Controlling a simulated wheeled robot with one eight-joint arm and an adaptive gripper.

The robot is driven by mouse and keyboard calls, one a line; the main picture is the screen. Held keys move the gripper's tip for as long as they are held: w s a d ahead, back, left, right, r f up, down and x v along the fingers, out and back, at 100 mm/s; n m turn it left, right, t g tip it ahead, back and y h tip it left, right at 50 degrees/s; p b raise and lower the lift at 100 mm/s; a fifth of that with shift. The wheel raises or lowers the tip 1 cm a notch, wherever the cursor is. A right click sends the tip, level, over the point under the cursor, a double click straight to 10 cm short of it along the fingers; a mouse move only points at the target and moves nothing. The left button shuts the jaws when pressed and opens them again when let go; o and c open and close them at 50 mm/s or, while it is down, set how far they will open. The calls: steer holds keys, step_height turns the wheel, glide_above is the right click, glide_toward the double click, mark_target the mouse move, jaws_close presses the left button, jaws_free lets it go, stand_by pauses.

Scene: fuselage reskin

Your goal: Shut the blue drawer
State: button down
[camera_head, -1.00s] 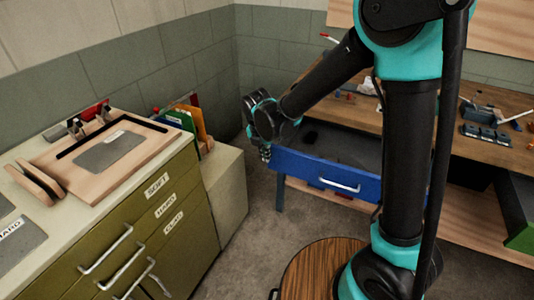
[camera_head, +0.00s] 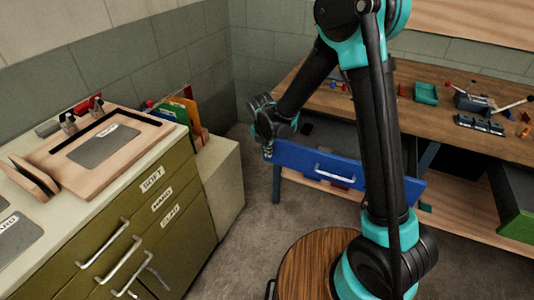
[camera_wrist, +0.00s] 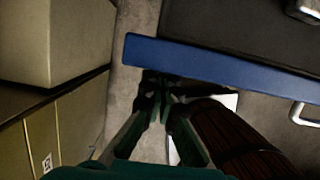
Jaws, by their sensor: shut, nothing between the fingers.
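The blue drawer (camera_head: 300,162) stands out from under the wooden workbench in the head view, with a silver handle (camera_head: 335,174) on its front. Part of its dark inside shows behind the front panel. My gripper (camera_head: 268,153) is shut and empty, pointing down at the left end of the drawer front. In the wrist view my gripper's fingertips (camera_wrist: 160,88) lie at the outer side of the blue front panel (camera_wrist: 225,68), left of its handle. I cannot tell whether they touch it. My arm hides part of the drawer's right side in the head view.
An olive cabinet (camera_head: 150,230) and a pale block (camera_head: 220,180) stand at the left, near my gripper. The workbench (camera_head: 440,110) holds a green bin (camera_head: 427,93) and a vise. A green drawer (camera_head: 515,210) is at the right. Grey floor (camera_head: 250,230) is clear between.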

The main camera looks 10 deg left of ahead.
steer(key=shift+w, duration=0.15)
steer(key=w+d, duration=0.2)
steer(key=w, duration=0.6)
steer(key=w+d, duration=0.2)
steer(key=w, duration=0.7)
steer(key=w+d, duration=0.3)
steer(key=w, duration=0.5)
steer(key=shift+w, duration=0.5)
